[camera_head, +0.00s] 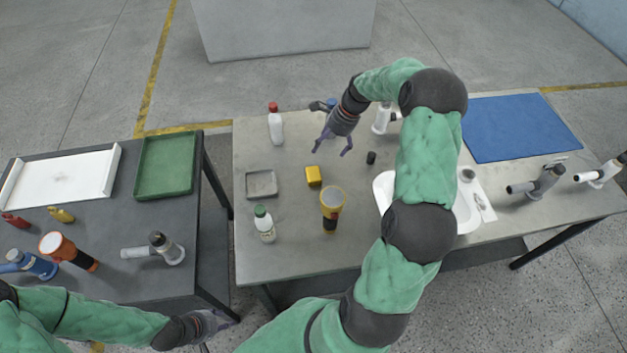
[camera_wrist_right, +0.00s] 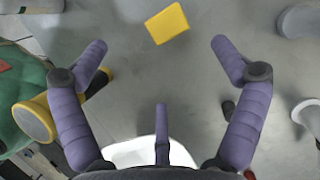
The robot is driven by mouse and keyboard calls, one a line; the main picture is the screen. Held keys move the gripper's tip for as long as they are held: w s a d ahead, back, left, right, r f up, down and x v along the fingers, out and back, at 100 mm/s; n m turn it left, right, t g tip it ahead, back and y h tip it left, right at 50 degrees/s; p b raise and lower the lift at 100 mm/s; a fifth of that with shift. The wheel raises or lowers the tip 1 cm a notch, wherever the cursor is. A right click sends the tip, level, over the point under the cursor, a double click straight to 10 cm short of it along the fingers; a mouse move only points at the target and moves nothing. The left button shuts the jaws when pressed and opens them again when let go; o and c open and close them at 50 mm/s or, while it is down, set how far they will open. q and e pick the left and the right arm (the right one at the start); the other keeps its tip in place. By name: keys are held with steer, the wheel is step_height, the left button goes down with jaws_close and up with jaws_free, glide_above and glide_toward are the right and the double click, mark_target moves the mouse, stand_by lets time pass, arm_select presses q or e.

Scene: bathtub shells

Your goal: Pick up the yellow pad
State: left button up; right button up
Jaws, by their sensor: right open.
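The yellow pad (camera_head: 314,176) is a small yellow block lying on the grey table in the head view. In the right wrist view the yellow pad (camera_wrist_right: 167,24) lies at the top, between the spread fingers and beyond their tips. My right gripper (camera_head: 333,147) is open and empty, above the table and behind the pad in the head view. Its purple fingers also show in the right wrist view (camera_wrist_right: 160,55). My left gripper (camera_head: 218,322) is low at the front, beside the left table; its fingers are too unclear to tell their state.
A black cylinder (camera_head: 371,157), a white bottle with red cap (camera_head: 275,125) and a green-capped bottle (camera_head: 264,224) are nearby. A blue mat (camera_head: 520,127) lies right.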

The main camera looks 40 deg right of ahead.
steer(key=b, duration=0.4)
glide_toward(314, 173)
steer(key=x, duration=0.4)
steer(key=shift+b, duration=0.4)
steer(key=shift+b+x, duration=0.85)
steer(key=shift+x, duration=1.8)
steer(key=shift+r, duration=0.1)
steer(key=c, duration=1.1)
